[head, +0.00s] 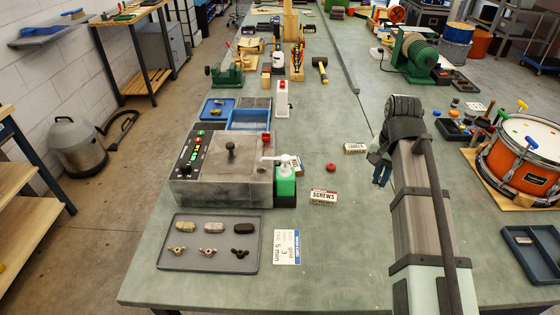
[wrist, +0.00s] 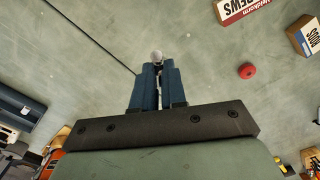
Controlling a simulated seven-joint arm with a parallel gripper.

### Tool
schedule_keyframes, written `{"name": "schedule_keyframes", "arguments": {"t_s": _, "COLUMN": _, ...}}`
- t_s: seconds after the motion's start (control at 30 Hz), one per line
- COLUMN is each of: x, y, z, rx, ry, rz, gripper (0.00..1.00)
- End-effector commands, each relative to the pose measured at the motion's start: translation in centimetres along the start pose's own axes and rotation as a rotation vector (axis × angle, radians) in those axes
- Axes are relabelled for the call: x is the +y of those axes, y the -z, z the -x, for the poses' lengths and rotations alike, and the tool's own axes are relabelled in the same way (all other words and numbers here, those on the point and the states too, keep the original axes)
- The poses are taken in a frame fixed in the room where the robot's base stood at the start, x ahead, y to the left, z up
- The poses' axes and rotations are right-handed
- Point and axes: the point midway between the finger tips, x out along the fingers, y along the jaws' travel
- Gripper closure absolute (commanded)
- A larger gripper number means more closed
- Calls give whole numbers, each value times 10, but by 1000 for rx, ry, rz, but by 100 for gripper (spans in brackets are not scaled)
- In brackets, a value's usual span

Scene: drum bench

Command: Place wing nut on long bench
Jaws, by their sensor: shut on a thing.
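My gripper (head: 381,174) is over the right part of the long bench (head: 345,235), its blue fingers partly hidden by the arm in the head view. In the wrist view my gripper (wrist: 158,75) is shut on a small pale, rounded thing (wrist: 158,56) that shows at the fingertips. The fingers cover most of it, so I cannot tell whether it is a wing nut.
A screws box (head: 323,196), another small box (head: 355,148) and a red round piece (head: 331,167) lie mid-bench. An orange drum (head: 520,165) stands right. The near middle is clear.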

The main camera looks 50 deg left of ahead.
Motion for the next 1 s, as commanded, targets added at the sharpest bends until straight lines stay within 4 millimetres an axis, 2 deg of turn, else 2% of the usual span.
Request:
{"name": "schedule_keyframes", "arguments": {"t_s": 0.5, "x": 2, "y": 2, "z": 0, "rx": 3, "ry": 1, "rz": 492, "gripper": 100}}
{"name": "schedule_keyframes", "arguments": {"t_s": 0.83, "x": 3, "y": 1, "z": -1, "rx": 3, "ry": 0, "rz": 560, "gripper": 100}}
{"name": "schedule_keyframes", "arguments": {"t_s": 1.0, "x": 3, "y": 1, "z": -14, "rx": 1, "ry": 0, "rz": 559, "gripper": 100}}
